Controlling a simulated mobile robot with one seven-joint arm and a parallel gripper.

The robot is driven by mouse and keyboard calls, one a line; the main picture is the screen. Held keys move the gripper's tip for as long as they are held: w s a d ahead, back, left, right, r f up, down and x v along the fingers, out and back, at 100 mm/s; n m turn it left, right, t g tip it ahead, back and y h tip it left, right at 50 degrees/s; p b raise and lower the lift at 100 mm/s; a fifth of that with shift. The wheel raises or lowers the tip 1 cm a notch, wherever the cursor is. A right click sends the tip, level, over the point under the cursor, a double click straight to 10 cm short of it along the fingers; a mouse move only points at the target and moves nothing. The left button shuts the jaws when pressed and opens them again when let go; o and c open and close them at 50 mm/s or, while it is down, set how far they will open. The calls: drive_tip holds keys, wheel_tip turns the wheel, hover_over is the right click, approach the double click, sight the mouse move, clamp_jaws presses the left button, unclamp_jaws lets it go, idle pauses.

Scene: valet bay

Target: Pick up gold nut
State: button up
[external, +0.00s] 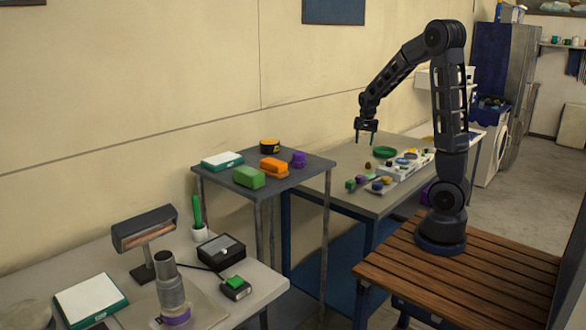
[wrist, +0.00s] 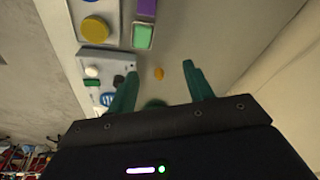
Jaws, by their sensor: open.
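A small gold-orange piece (wrist: 158,73), which looks like the gold nut, lies on the grey table top in the wrist view. It appears between my two teal fingertips in the picture, with clear surface around it. My gripper (external: 366,138) hangs pointing down above the table in the external view. In the wrist view my gripper (wrist: 160,69) is open and empty, its fingers apart. In the external view a small brownish piece (external: 368,166) lies below my gripper; it is too small to tell whether it is the nut.
A green round dish (external: 384,152) lies near the back of the table and is partly hidden in the wrist view (wrist: 155,103). A light tray (wrist: 97,62) with small parts lies to the left, near a yellow round piece (wrist: 95,29) and a green block (wrist: 143,36). A wall borders the table.

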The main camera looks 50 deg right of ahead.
sight(368, 165)
drive_tip(key=shift+w+d+f+m+g+h, duration=0.35)
drive_tip(key=shift+w+d+f+m, duration=0.45)
drive_tip(key=shift+d+f, duration=2)
drive_tip(key=shift+w+d+f+m+g+h, duration=0.1)
drive_tip(key=shift+w+d+f+m+h, duration=0.7)
drive_tip(key=shift+d+f, duration=1.9)
drive_tip(key=shift+w+d+f+m+g+h, duration=0.1)
drive_tip(key=shift+w+d+f+m+g, duration=0.3)
drive_tip(key=shift+w+d+f, duration=1.55)
drive_tip(key=f, duration=0.1)
drive_tip(key=s+f, duration=0.1)
drive_tip(key=f, duration=0.1)
drive_tip(key=shift+s+d, duration=0.1)
drive_tip(key=shift+s, duration=0.2)
drive_tip(key=c, duration=1.1)
